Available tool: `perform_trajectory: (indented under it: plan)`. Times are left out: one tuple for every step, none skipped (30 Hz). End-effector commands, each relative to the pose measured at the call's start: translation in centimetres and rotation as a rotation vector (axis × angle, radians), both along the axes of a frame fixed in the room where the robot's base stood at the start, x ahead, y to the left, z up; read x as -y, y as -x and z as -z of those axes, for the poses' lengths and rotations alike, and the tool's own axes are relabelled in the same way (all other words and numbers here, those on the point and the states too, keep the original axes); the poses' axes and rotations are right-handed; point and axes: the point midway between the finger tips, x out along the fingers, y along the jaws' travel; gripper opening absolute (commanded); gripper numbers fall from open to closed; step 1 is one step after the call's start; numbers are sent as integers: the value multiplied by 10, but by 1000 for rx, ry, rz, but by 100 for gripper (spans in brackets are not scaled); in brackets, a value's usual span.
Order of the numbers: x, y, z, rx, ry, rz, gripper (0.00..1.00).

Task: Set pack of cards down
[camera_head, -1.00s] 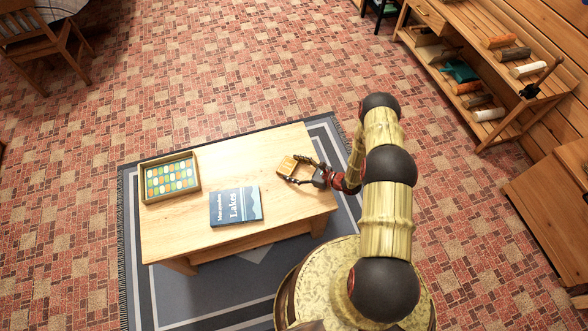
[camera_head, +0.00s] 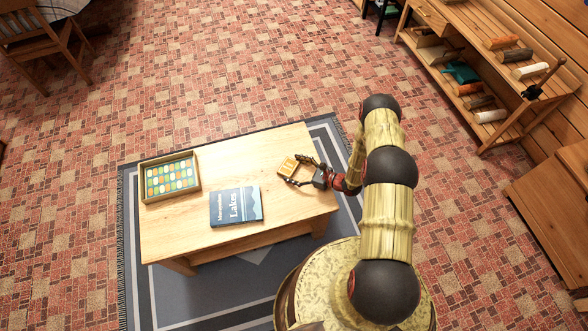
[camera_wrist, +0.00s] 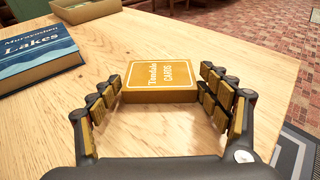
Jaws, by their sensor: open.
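The pack of cards (camera_head: 287,166) is a small orange-yellow box near the right end of the wooden table. In the wrist view the pack (camera_wrist: 160,80) lies flat on the table, its lettered face up. My gripper (camera_head: 299,171) is open at the table's right end. In the wrist view the fingers of my gripper (camera_wrist: 162,90) stand on both sides of the pack, with a gap on the left and a small or no gap on the right; contact on the right I cannot tell.
The table (camera_head: 250,165) also bears a blue book (camera_head: 236,206) left of the pack and a wooden tray (camera_head: 170,198) of coloured pieces at its left end. The table top behind the book is clear. A wooden shelf rack (camera_head: 490,70) stands at the upper right.

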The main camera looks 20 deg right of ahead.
Motion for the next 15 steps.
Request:
perform_trajectory:
  plan:
    - [1,9,9,-30,0,11,87]
    - [1,9,8,-30,-1,11,87]
    - [1,9,6,-31,0,11,87]
    - [1,9,3,-32,-1,11,87]
    - [0,9,1,-32,-1,11,87]
    - [0,9,-4,-30,-1,10,87]
    - [5,11,-6,-30,0,13,87]
    - [10,15,-7,-29,0,15,87]
    - [16,20,-10,-27,-1,15,87]
    - [21,24,-13,-24,0,15,87]
    - [25,29,-16,-24,-1,15,87]
    - [32,34,-19,-22,0,13,87]
    - [36,39,-21,-20,1,13,87]
    - [40,43,-24,-19,1,12,87]
    - [46,48,-27,-18,0,11,87]
